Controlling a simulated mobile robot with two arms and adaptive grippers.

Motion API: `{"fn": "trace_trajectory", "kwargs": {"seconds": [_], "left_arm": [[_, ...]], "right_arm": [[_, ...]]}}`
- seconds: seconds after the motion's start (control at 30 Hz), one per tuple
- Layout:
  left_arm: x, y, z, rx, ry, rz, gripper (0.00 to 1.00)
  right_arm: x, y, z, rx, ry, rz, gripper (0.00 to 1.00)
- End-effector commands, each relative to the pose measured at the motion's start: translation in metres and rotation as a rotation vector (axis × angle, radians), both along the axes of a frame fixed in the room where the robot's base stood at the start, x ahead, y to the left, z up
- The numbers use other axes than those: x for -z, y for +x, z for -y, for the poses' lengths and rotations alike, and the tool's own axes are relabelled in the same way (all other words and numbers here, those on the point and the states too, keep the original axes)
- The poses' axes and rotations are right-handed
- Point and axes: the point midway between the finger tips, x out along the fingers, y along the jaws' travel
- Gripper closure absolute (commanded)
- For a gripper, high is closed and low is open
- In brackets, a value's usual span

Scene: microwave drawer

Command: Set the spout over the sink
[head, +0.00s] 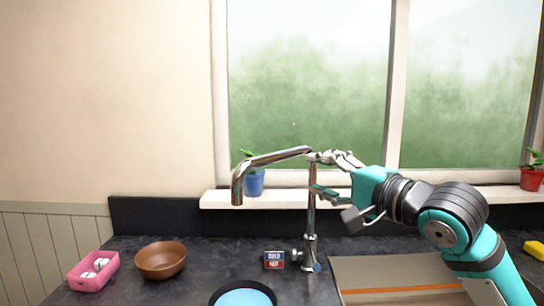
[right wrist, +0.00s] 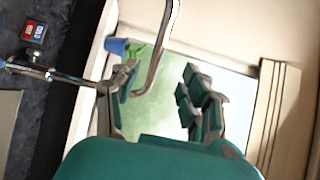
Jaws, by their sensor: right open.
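The chrome faucet stands at the back of the dark counter, with an upright post (head: 311,215). Its spout (head: 270,160) points left in the head view, with the bent-down end in front of the windowsill. A grey recessed-looking panel with an orange stripe, perhaps the sink (head: 380,267), lies right of the post. My right gripper (head: 322,174) is open at the top of the post, one finger high and one lower. In the right wrist view the spout (right wrist: 161,55) reaches between the spread fingers (right wrist: 158,98); contact cannot be told. My left gripper is out of view.
A blue-filled round dish (head: 243,297), brown bowl (head: 160,261) and pink box (head: 92,272) are on the left. A blue plant pot (head: 254,184) stands behind the spout. A red-blue label block (head: 274,260) is beside the post. A yellow sponge (head: 535,250) lies far right.

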Motion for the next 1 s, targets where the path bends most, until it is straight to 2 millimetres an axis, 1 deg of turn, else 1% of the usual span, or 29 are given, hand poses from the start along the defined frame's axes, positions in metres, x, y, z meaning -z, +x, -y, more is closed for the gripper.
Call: {"fn": "trace_trajectory", "kwargs": {"seconds": [0.03,0.1,0.23,0.37,0.5,0.63,0.8,1.0], "left_arm": [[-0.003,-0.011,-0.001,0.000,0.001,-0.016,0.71],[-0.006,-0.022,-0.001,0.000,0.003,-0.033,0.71],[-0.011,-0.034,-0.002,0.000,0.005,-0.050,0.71],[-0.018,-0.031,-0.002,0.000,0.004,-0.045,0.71],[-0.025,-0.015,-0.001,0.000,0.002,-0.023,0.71],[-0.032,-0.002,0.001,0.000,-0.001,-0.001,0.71],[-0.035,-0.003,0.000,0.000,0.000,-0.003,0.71],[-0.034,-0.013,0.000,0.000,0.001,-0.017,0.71]], "right_arm": [[-0.002,0.008,-0.007,-0.002,0.000,-0.001,0.54],[-0.003,0.020,-0.016,-0.002,0.001,-0.002,0.54],[-0.003,0.043,-0.033,-0.002,0.001,-0.002,0.54],[-0.003,0.066,-0.050,-0.001,-0.001,-0.001,0.54],[-0.003,0.090,-0.067,-0.001,-0.001,0.000,0.54],[-0.003,0.107,-0.080,0.000,-0.002,0.000,0.54],[-0.001,0.120,-0.089,0.000,-0.001,0.001,0.54],[0.000,0.124,-0.092,-0.001,-0.002,0.001,0.54]]}}
